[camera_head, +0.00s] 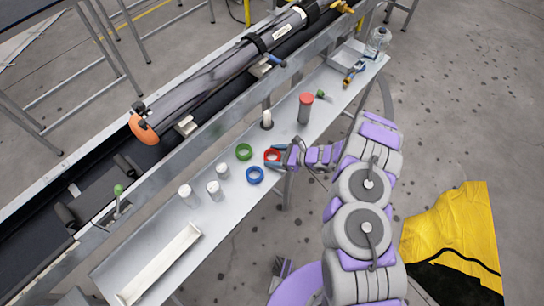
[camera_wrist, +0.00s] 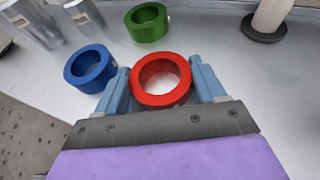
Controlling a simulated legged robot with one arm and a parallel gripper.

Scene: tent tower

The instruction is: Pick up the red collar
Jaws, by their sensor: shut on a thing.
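The red collar (camera_wrist: 137,87) is a thick ring between the two blue fingers of my gripper (camera_wrist: 161,88) in the wrist view. The fingers are shut on its outer sides. It seems to be at or just above the metal shelf; I cannot tell which. In the head view the red collar (camera_head: 267,156) shows at the tip of my gripper (camera_head: 279,156), partly hidden by it.
A blue collar (camera_wrist: 72,73) lies close on the left and a green collar (camera_wrist: 150,33) lies beyond. Metal cylinders (camera_head: 214,190) stand to the left on the shelf (camera_head: 240,210). A red-topped cylinder (camera_head: 305,110) stands to the right. A long tube assembly (camera_head: 215,80) lies behind.

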